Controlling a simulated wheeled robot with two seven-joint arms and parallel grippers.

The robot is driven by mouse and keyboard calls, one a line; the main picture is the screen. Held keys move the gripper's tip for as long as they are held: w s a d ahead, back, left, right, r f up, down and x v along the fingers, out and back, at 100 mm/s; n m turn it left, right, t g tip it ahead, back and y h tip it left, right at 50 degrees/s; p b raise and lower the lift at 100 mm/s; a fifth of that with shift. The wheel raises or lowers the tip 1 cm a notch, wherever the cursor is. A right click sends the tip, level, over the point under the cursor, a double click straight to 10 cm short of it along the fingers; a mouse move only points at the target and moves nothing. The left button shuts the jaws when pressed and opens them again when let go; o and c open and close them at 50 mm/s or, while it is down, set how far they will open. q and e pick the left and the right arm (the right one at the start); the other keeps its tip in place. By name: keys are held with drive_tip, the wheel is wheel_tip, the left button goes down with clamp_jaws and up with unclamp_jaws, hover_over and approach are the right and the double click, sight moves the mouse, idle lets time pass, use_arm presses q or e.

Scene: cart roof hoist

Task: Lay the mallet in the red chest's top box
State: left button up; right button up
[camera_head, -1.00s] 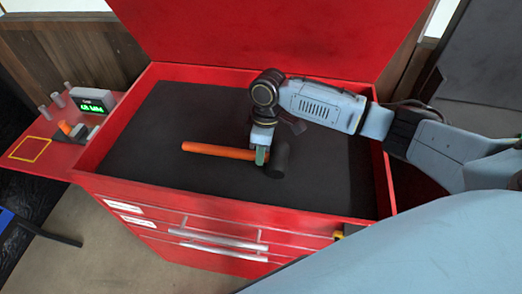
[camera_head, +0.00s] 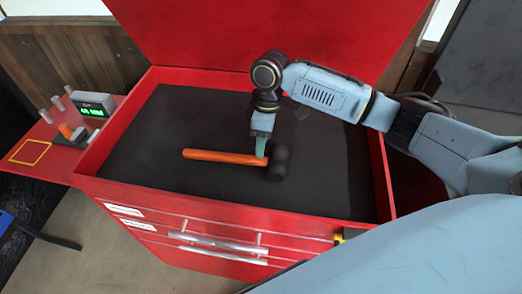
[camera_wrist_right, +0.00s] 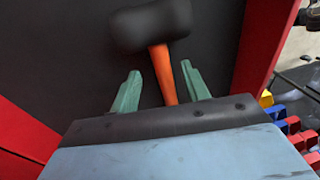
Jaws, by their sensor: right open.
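The mallet has an orange handle (camera_head: 215,156) and a black head (camera_head: 278,163). It lies on the dark floor of the red chest's top box (camera_head: 130,192), with its head toward the right. My right gripper (camera_head: 261,150) is just above the handle near the head. In the right wrist view the green fingers (camera_wrist_right: 160,88) are spread apart, with the handle (camera_wrist_right: 163,74) between them and a gap on each side. The black head (camera_wrist_right: 150,25) lies beyond the fingertips. My left gripper is not in view.
The chest's raised red lid (camera_head: 260,40) stands behind the box. A side shelf (camera_head: 40,140) at the left holds a green-lit display (camera_head: 91,106), pegs and a yellow outlined square. Closed drawers (camera_head: 215,240) are below. Colored blocks (camera_wrist_right: 290,122) show outside the box in the wrist view.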

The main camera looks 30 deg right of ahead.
wheel_tip(320, 180, up, 7)
drive_tip(key=shift+w+d, duration=0.3)
drive_tip(key=shift+d, duration=0.15)
drive_tip(key=shift+f, duration=0.1)
idle(1.0)
